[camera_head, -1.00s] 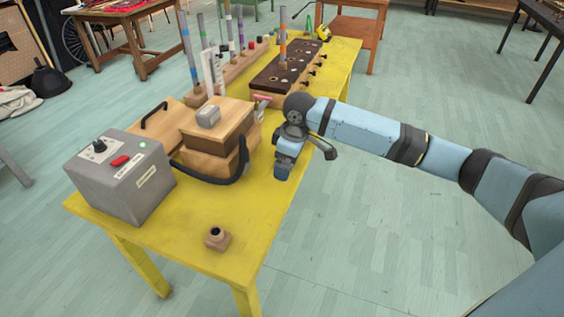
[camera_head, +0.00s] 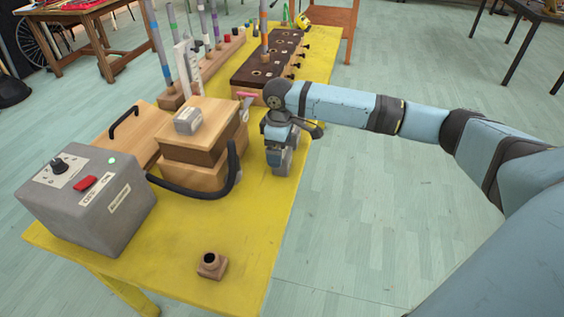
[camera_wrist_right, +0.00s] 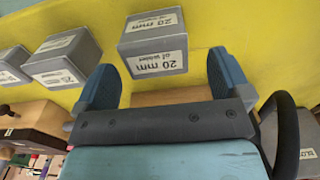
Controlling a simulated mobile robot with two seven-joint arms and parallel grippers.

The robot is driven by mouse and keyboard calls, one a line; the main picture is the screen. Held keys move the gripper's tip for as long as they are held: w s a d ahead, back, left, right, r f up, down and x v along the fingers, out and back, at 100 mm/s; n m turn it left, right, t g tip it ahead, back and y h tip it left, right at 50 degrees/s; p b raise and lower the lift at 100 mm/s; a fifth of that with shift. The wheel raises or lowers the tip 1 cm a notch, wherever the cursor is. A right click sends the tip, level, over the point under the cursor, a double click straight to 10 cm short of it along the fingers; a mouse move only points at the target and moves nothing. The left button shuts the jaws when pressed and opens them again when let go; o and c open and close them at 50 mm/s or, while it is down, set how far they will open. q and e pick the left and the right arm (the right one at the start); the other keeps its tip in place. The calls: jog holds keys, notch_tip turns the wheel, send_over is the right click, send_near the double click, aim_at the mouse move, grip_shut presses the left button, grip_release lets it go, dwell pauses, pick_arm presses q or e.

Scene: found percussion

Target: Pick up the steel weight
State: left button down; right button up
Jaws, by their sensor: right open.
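A grey steel weight (camera_wrist_right: 152,48) labelled "20 mm of water" sits on the yellow table in the right wrist view, just beyond and between the two fingertips. My right gripper (camera_wrist_right: 165,82) is open and empty, with one blue finger toward each side of this weight. In the head view my right gripper (camera_head: 281,160) points down near the table's right edge and largely hides what is under it. My left gripper is out of view.
Two more grey blocks, one nearer (camera_wrist_right: 65,57), stand left in the wrist view. The wooden box (camera_head: 195,150) with a black hose (camera_head: 215,190) and a grey control box (camera_head: 95,205) are left of my gripper. A drilled dark block (camera_head: 265,62) lies beyond. The front right table is mostly clear.

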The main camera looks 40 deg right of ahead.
aim_at(283, 171)
jog(key=f, duration=0.1)
jog(key=f+b, duration=0.1)
jog(key=f, duration=0.3)
jog(key=shift+s+d+f+b, duration=0.15)
jog(key=shift+d+b, duration=0.15)
jog(key=shift+d, duration=0.05)
jog(key=c, duration=1.4)
jog(key=shift+r, duration=0.2)
